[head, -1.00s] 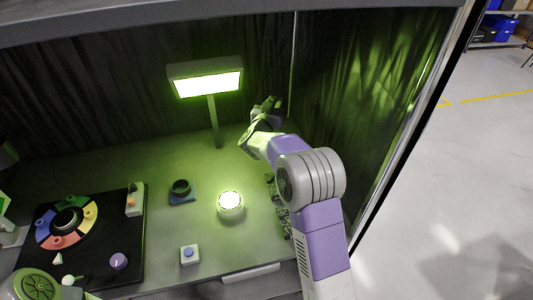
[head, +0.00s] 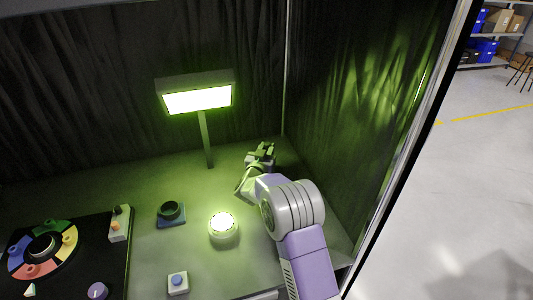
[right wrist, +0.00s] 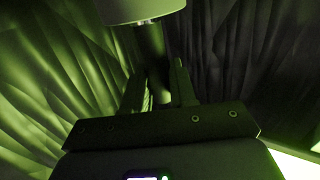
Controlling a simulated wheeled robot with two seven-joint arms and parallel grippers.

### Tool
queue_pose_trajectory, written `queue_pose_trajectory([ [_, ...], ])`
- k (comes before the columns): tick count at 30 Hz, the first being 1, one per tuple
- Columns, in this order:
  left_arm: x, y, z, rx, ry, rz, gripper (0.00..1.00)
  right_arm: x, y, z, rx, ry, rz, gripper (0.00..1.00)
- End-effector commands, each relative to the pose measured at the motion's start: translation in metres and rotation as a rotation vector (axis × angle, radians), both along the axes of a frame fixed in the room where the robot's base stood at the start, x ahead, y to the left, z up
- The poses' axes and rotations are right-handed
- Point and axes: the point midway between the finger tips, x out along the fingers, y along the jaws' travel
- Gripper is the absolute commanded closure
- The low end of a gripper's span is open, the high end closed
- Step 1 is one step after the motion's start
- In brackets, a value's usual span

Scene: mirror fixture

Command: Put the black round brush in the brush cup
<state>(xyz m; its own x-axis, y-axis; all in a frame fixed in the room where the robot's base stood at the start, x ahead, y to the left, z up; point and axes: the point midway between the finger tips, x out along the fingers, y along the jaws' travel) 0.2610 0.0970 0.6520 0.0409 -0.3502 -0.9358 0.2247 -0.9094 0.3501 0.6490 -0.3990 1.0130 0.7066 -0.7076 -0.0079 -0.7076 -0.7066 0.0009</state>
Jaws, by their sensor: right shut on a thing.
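My right gripper (head: 262,152) is in the head view, to the right of the lamp post near the back right corner. In the right wrist view its two fingers (right wrist: 158,88) are shut on a dark round shaft, which I take to be the black round brush (right wrist: 153,50). A wide pale round piece shows at the shaft's upper end; I cannot tell whether it is part of the brush. A dark round cup-like thing (head: 170,210) sits on a blue square base; I cannot tell whether it is the brush cup. My left gripper is out of view.
A lit panel lamp (head: 197,99) stands on a post at the back. A glowing round white lamp (head: 223,228) and a white box with a blue button (head: 178,283) stand in front. A black board (head: 75,280) with a coloured ring lies left. Dark curtains close the back and right.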

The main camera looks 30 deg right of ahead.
Motion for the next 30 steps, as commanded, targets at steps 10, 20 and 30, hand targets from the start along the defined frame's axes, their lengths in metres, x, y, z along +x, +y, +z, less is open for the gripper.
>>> queue_pose_trajectory([
  [10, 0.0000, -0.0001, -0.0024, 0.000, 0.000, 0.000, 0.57, 0.0002, 0.0002, -0.0051, -0.001, -0.002, 0.001, 1.00],
  [20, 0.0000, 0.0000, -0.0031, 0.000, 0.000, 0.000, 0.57, 0.0001, 0.0002, -0.0063, 0.000, -0.001, 0.001, 0.48],
  [30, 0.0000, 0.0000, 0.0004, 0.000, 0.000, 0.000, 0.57, -0.0041, 0.0050, -0.0024, 0.001, -0.001, 0.001, 0.48],
])
